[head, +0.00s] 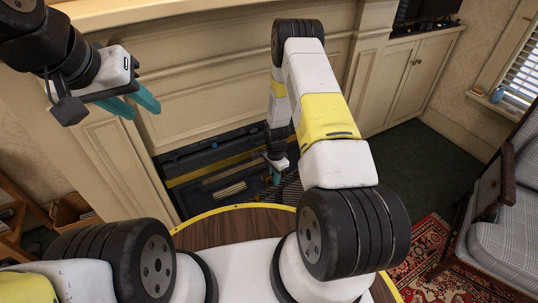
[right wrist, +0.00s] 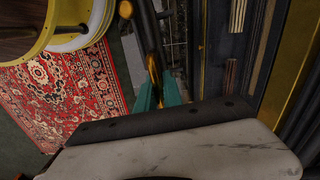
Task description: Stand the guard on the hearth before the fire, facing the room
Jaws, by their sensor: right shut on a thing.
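The guard (right wrist: 149,40), with a dark bar frame, a brass-coloured part and dark mesh beside it, shows in the right wrist view. My right gripper (right wrist: 158,92) is shut on its frame there. In the head view, my right gripper (head: 274,175) is low in front of the fireplace (head: 205,160), and a piece of the dark mesh (head: 291,187) shows beside it. My arm and base hide most of the guard, so I cannot tell whether it touches the floor or which way it faces. My left gripper (head: 131,104) is open and empty, high before the cream mantel panelling.
The cream mantel surround (head: 220,85) rises close behind my arms. A red patterned rug (head: 436,262) and a checked armchair (head: 500,225) are at the right. A low wooden shelf (head: 15,215) stands at the left. Dark green floor (head: 412,165) is clear by the cupboard.

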